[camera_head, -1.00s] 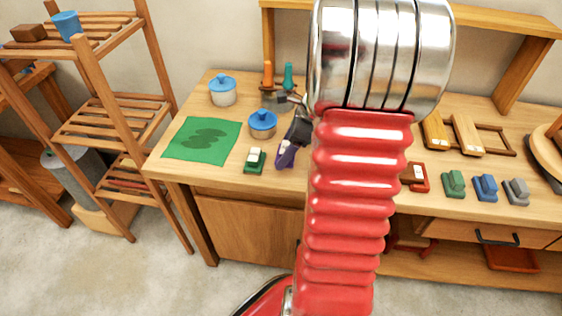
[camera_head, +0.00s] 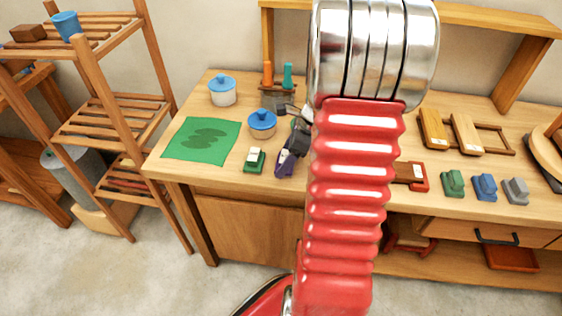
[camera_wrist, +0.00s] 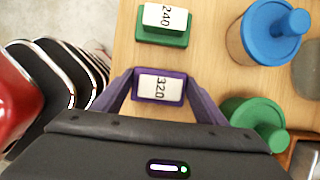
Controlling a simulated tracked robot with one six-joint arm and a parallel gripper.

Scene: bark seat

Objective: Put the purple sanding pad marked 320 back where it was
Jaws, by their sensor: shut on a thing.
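The purple sanding pad marked 320 (camera_wrist: 160,86) is between my gripper's (camera_wrist: 161,92) two fingers in the wrist view, with its white label facing up. My gripper is shut on it. In the head view the purple pad (camera_head: 285,166) shows below my gripper, near the bench's front edge and just right of a green pad marked 240 (camera_head: 255,160). The 240 pad (camera_wrist: 163,24) also shows in the wrist view, apart from the purple one. I cannot tell whether the purple pad touches the bench top.
Blue-lidded jars (camera_head: 262,124) stand behind the pads; a green-lidded jar (camera_wrist: 257,118) is close to my gripper. A green mat (camera_head: 201,140) lies left. Green (camera_head: 453,183), blue (camera_head: 485,187) and grey (camera_head: 516,191) blocks stand right. My arm hides the bench's middle.

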